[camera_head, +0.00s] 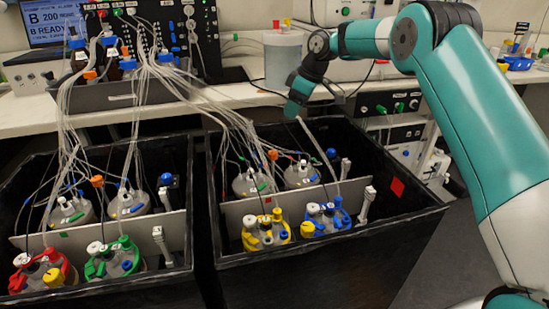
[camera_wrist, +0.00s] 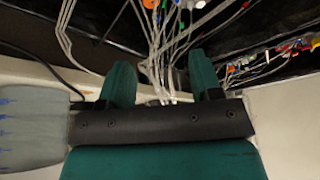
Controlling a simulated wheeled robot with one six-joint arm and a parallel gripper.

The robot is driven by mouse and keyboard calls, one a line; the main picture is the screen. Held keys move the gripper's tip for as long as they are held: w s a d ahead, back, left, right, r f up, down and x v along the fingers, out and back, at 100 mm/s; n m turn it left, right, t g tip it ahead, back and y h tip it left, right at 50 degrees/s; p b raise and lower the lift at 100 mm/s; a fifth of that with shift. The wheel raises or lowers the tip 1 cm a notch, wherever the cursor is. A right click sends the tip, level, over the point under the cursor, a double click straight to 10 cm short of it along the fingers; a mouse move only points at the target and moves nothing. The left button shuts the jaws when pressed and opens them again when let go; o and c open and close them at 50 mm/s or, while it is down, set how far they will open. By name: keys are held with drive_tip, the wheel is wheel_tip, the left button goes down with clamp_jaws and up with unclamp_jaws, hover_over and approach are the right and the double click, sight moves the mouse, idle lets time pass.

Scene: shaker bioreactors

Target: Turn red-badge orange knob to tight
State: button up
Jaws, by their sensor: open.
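A small orange knob (camera_head: 272,155) stands among tubes in that box, left of my gripper. Another orange knob (camera_head: 97,181) is in the left black box (camera_head: 205,285). I cannot tell for sure which one belongs to the red badge. My gripper (camera_head: 291,110) hangs over the back edge of the right box, above and apart from its knob. In the wrist view its two teal fingers (camera_wrist: 162,78) are spread, with nothing held; tubes and small coloured caps show beyond, too small to match.
Thin tubes run from the control unit (camera_head: 150,35) down into both boxes, close to my gripper. Bottles with yellow (camera_head: 265,232), blue (camera_head: 326,218), green (camera_head: 112,258) and red (camera_head: 42,272) collars fill the front rows. A white bench (camera_head: 200,105) runs behind.

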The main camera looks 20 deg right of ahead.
sight(274, 152)
drive_tip(key=x, duration=1.2)
drive_tip(key=w+d+x, duration=0.1)
drive_tip(key=x, duration=0.5)
drive_tip(key=shift+w+f, duration=0.1)
drive_tip(key=shift+f, duration=0.15)
drive_tip(key=c, duration=0.9)
